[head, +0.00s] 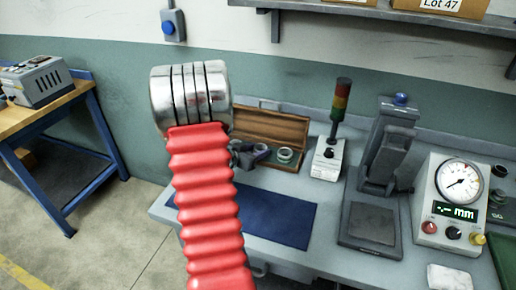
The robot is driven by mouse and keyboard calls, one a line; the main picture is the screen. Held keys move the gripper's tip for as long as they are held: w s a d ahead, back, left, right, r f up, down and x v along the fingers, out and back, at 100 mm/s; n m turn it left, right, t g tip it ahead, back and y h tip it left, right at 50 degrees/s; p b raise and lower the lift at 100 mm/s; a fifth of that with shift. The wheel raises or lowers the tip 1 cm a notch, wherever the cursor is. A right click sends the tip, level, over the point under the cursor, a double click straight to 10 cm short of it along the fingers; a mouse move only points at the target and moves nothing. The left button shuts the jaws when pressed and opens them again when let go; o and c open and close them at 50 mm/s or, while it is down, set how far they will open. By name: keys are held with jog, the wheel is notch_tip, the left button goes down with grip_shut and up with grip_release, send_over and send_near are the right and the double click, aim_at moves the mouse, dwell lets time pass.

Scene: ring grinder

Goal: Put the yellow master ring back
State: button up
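An open wooden case (294,122) stands at the back of the bench. A pale ring (285,155) lies in it, and a dark purplish ring (262,152) shows to its left. I cannot make out a yellow ring; the left part of the case is hidden behind my red-sleeved arm. A dark grey shape just right of my arm, at the case's front left, looks like part of my gripper (243,154). Its fingers are too small and covered to tell whether they are open or hold anything.
A blue mat (275,219) lies before the case. A signal light (341,100) on a white box stands right of it, then a dark grey stand (385,165) and a dial gauge unit (450,207). A white block (449,277) lies at the front right.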

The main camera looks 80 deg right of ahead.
jog(key=o, duration=0.5)
jog(key=shift+r, duration=0.1)
jog(key=v, duration=1.2)
jog(key=shift+w, duration=0.15)
dwell(0.5)
